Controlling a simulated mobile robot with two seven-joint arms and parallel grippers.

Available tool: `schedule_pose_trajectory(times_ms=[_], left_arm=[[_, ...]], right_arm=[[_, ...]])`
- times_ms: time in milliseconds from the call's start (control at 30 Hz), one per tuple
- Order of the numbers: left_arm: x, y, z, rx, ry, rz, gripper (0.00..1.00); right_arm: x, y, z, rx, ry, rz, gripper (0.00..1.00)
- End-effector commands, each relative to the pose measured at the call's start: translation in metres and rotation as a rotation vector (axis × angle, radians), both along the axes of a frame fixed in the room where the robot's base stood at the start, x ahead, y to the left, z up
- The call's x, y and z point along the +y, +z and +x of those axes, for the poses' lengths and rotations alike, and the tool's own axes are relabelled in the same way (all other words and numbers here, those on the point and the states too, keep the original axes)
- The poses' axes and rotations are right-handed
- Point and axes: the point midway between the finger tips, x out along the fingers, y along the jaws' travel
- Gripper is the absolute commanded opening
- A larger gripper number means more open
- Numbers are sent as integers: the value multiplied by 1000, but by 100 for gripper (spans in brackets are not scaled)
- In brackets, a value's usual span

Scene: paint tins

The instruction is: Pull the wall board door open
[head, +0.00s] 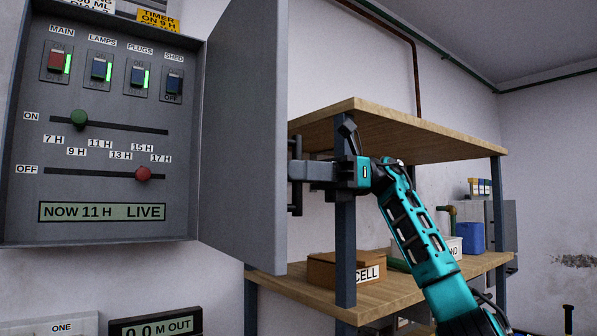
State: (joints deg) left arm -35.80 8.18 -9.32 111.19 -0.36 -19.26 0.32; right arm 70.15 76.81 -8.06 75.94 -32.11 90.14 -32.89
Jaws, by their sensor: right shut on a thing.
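The grey wall board (120,222) is on the wall at the left, with its inside in plain sight. Its door (240,130) stands open, swung out from the board's right side. A dark upright bar handle (296,203) is on the door's outer face, partly hidden by the door edge and the gripper. My right gripper (300,171) reaches in from the right and is shut on the handle. My left gripper is not in view.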

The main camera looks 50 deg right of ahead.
Motion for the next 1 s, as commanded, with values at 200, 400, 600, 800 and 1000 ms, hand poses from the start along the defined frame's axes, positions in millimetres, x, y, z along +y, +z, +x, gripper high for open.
schedule_pose_trajectory(times_ms=[200, 400, 600, 800, 1000], left_arm=[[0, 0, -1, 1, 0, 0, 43], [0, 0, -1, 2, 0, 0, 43], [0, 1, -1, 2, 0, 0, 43], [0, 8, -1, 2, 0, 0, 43], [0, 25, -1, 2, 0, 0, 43]], right_arm=[[0, 0, 0, 0, -2, 1, 32], [0, 0, 0, 0, -1, 1, 37], [-6, 1, -2, 0, -2, 1, 37], [-38, 4, -15, -1, -4, 5, 37], [-81, 6, -32, -1, -4, 5, 37]])
